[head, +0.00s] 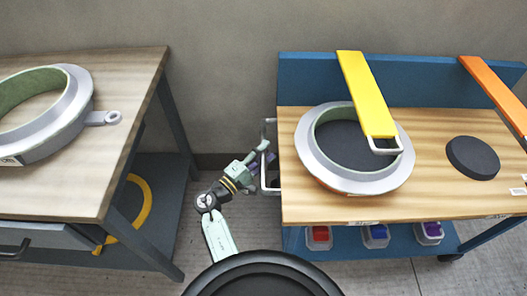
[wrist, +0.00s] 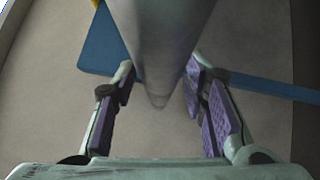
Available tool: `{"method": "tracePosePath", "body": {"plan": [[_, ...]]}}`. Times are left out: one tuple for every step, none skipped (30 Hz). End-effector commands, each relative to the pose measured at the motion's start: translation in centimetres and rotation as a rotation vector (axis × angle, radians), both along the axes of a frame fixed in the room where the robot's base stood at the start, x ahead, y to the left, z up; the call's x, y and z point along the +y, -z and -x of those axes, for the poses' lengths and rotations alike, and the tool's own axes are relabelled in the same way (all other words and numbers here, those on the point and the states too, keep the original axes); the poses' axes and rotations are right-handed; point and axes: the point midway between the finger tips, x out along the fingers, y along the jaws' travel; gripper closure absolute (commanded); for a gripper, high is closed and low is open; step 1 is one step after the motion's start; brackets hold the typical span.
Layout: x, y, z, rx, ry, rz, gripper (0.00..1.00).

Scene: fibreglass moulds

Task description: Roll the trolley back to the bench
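The trolley (head: 440,203) stands on the right, with a wooden top, a blue back panel and a caster at its lower right. Its pale loop handle (head: 268,130) sticks out from its left end. The bench (head: 95,185) stands on the left, with a floor gap between the two. My gripper (head: 263,164) is at the handle in that gap. In the wrist view the grey handle bar (wrist: 160,50) runs between the purple finger pads of my gripper (wrist: 162,110). The fingers are spread, with a clear gap at the left pad; contact at the right pad is unclear.
A ring mould (head: 310,165), yellow strap (head: 365,95), orange strap (head: 490,90) and dark disc (head: 473,158) are on the trolley. Small bins (head: 376,236) sit on its lower shelf. Another ring mould (head: 75,120) lies on the bench. A wall (head: 220,70) stands behind.

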Motion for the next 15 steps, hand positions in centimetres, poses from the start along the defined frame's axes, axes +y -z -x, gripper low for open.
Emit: {"method": "tracePosePath", "body": {"plan": [[-0.01,0.02,-0.01,0.0,0.0,0.0,0.6],[0.0,0.02,-0.01,0.0,0.0,0.0,0.6],[0.0,0.02,-0.01,0.0,0.0,0.0,0.6],[0.0,0.02,-0.01,0.0,0.0,0.0,0.6],[0.01,0.02,0.0,0.0,0.0,0.0,0.6],[0.01,0.02,0.0,0.0,0.0,0.0,0.63],[0.01,0.01,0.0,0.0,0.0,0.0,0.65],[0.01,0.01,0.0,0.0,0.0,0.0,0.67],[0.02,0.01,0.01,0.0,0.0,0.0,0.7],[0.02,0.01,0.01,0.0,0.0,0.0,0.72],[0.02,0.0,0.01,0.0,0.0,0.0,0.74],[0.02,0.0,0.01,0.0,0.0,0.0,0.76],[0.03,0.01,0.01,0.0,0.0,0.0,0.78],[0.03,0.01,0.01,0.0,0.0,0.0,0.8],[0.03,0.01,0.01,0.0,0.0,0.0,0.83]]}}
